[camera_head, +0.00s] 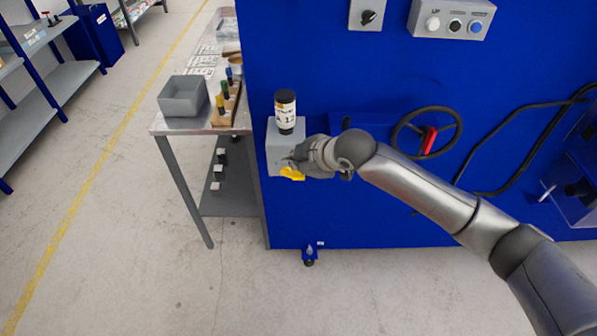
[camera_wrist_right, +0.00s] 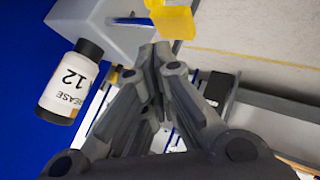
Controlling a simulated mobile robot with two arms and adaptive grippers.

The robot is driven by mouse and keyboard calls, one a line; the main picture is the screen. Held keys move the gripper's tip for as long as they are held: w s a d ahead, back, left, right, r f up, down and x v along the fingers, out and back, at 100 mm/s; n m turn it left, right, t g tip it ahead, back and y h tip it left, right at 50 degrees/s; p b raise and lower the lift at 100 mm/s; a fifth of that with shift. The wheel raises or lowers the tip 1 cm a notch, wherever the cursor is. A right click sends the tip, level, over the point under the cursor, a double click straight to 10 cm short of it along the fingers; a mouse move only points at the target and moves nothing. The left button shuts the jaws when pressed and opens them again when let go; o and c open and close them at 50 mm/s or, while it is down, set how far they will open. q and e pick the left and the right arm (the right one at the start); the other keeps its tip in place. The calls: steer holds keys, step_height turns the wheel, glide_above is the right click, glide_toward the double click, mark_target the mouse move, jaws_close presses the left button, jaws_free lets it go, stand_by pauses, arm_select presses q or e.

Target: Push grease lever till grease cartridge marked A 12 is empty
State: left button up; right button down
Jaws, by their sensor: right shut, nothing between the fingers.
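The grease cartridge (camera_head: 286,112) stands upright on a grey box (camera_head: 277,153) on the front of the blue machine. It has a black cap and a white label; in the right wrist view the cartridge (camera_wrist_right: 65,92) reads "GREASE" and "12". The yellow grease lever (camera_head: 292,173) sticks out low on the box; in the right wrist view the lever (camera_wrist_right: 173,22) is just beyond my fingertips. My right gripper (camera_head: 294,159) is shut and empty close to the lever; its fingers (camera_wrist_right: 158,52) meet just below it. I cannot tell if they touch. My left gripper is not in view.
The blue machine (camera_head: 390,215) carries a handwheel (camera_head: 427,133) with a red handle and a button panel (camera_head: 452,20). A table at left holds a grey bin (camera_head: 183,96) and several coloured-top bottles (camera_head: 224,90).

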mark_target(296, 175)
steer(key=shift+f, duration=0.15)
steer(key=shift+f, duration=0.25)
steer(key=shift+f+b, duration=0.45)
steer(key=shift+f, duration=0.95)
stand_by(1.1)
stand_by(0.5)
steer(key=shift+r+p, duration=1.8)
steer(key=shift+p, duration=0.2)
step_height(296, 175, up, 5)
steer(key=p, duration=0.5)
